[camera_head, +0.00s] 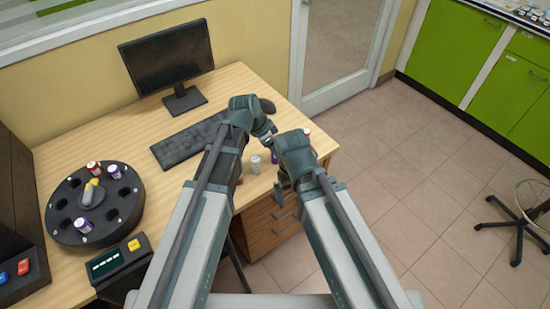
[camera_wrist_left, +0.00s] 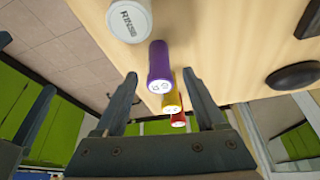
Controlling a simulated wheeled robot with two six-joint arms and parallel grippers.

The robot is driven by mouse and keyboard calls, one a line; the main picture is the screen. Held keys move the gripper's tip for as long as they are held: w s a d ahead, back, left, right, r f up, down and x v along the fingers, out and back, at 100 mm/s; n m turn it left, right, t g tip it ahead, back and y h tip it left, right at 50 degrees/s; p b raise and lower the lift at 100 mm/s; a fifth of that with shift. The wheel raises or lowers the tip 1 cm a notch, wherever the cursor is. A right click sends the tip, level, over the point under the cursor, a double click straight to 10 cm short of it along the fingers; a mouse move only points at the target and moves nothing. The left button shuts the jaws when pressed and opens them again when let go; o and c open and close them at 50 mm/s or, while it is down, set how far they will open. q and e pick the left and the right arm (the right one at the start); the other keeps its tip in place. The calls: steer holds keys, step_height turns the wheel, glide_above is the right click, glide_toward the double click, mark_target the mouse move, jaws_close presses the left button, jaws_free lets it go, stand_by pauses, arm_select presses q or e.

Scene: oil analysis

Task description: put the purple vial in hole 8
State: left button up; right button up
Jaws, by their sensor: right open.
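The purple vial (camera_wrist_left: 160,62) stands on the desk in the left wrist view, with a yellow vial (camera_wrist_left: 172,98) and a red vial (camera_wrist_left: 178,119) in line with it. My left gripper (camera_wrist_left: 159,78) is open, its fingers apart on either side of the purple vial in that picture; no contact shows. In the head view a sliver of purple (camera_head: 275,158) shows between my arms. My right gripper (camera_head: 281,192) is open near the desk's front edge. The black round holder (camera_head: 60,233) with holes is at the left; the hole numbers are too small to read.
A white RINSE bottle (camera_wrist_left: 130,20) stands beside the purple vial. A keyboard (camera_head: 187,140) and monitor (camera_head: 168,57) are behind; a small display box (camera_head: 120,262) is in front.

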arm_select(q)
jaws_close()
stand_by(0.3)
step_height(320, 180, up, 10)
steer(key=p, duration=1)
